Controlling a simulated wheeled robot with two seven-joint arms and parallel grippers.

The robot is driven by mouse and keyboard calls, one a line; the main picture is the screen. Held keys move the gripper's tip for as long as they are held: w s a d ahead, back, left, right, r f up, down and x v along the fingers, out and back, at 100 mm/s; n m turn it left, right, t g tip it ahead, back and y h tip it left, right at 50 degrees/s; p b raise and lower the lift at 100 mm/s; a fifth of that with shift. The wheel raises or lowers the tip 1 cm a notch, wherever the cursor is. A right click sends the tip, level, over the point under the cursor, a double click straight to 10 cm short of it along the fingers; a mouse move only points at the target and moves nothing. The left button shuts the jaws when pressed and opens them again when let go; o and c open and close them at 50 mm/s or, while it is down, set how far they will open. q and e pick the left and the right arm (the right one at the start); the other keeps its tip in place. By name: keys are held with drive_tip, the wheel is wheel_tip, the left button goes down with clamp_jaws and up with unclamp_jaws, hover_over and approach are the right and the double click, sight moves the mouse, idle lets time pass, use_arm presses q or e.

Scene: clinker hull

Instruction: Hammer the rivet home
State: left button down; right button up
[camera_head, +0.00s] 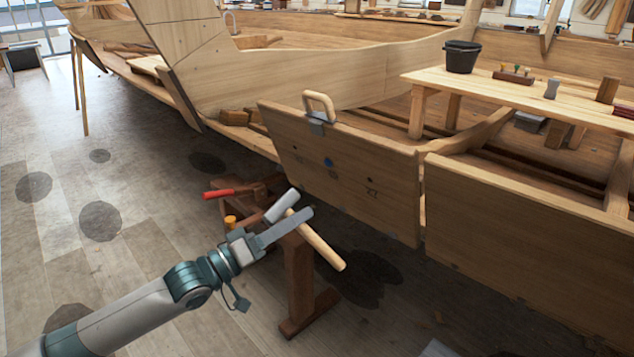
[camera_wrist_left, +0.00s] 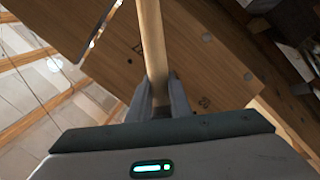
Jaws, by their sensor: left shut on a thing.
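A hammer (camera_head: 322,246) with a pale wooden handle and a grey metal head is in the head view. My left gripper (camera_head: 298,218) is shut on its handle close below the head. The left wrist view shows the handle (camera_wrist_left: 151,45) between the fingers of the left gripper (camera_wrist_left: 157,88); the hammer head is not visible there. A blue rivet (camera_head: 328,162) sits in a hull plank (camera_head: 295,145), up and right of the hammer, with a visible gap between them. My right gripper is not in view.
A clamp with a wooden handle (camera_head: 319,104) grips the plank's top edge. A brown wooden stand (camera_head: 298,280) with a red-handled tool (camera_head: 220,193) is below the gripper. A bench (camera_head: 500,88) with a black bucket (camera_head: 461,57) stands behind. Floor at left is clear.

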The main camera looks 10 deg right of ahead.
use_arm(q)
drive_tip(key=shift+s+d+f+p+v, duration=0.1)
drive_tip(key=shift+s+p+v, duration=0.05)
drive_tip(key=shift+v, duration=0.65)
drive_tip(key=shift+s+d+f+p+v, duration=0.1)
drive_tip(key=shift+v, duration=0.7)
drive_tip(key=shift+s+d+f+p+v, duration=0.1)
drive_tip(key=shift+s+p+v, duration=0.05)
drive_tip(key=shift+v, duration=0.65)
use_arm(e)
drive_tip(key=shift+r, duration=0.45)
use_arm(q)
drive_tip(key=shift+a, duration=0.1)
